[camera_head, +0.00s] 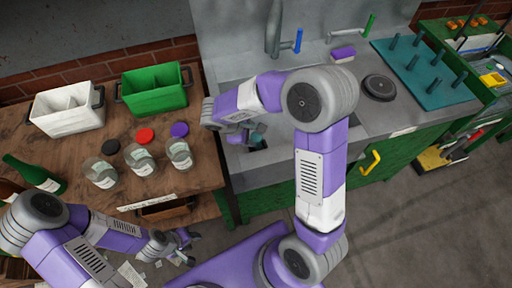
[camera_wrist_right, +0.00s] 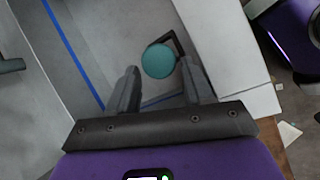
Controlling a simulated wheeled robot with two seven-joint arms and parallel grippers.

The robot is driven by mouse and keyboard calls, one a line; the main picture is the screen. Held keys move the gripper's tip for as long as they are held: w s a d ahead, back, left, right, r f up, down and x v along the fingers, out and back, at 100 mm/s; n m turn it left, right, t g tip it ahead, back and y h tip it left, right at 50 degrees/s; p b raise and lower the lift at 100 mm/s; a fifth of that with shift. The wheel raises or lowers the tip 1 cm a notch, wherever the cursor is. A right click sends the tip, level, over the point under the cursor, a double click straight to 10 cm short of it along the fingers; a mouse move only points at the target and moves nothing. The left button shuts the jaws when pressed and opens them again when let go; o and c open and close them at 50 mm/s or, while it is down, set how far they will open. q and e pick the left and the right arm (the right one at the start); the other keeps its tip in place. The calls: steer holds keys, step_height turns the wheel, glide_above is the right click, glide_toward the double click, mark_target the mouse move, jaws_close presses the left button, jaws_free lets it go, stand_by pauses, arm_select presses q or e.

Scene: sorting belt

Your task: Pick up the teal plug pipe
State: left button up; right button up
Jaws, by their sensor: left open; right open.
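The teal plug pipe shows as a round teal end (camera_wrist_right: 158,61) in the right wrist view, at the tips of my right gripper (camera_wrist_right: 160,72). The gripper's two dark fingers are open, one on each side of it, with a gap on the left. A dark angled piece sits behind the teal end. In the head view a small teal part (camera_head: 258,136) shows beside my right gripper (camera_head: 248,132) over the grey sink; my arm hides part of the area. My left gripper (camera_head: 182,246) is open and empty, low in front of the wooden table.
The wooden table (camera_head: 205,195) at left holds a white bin (camera_head: 68,120), a green bin (camera_head: 155,103), several glass jars (camera_head: 140,160) with loose lids, and bottles.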

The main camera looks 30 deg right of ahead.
steer(key=b+x, duration=0.1)
steer(key=x, duration=0.6)
steer(key=shift+b, duration=0.35)
steer(key=shift+c, duration=0.5)
jaws_close()
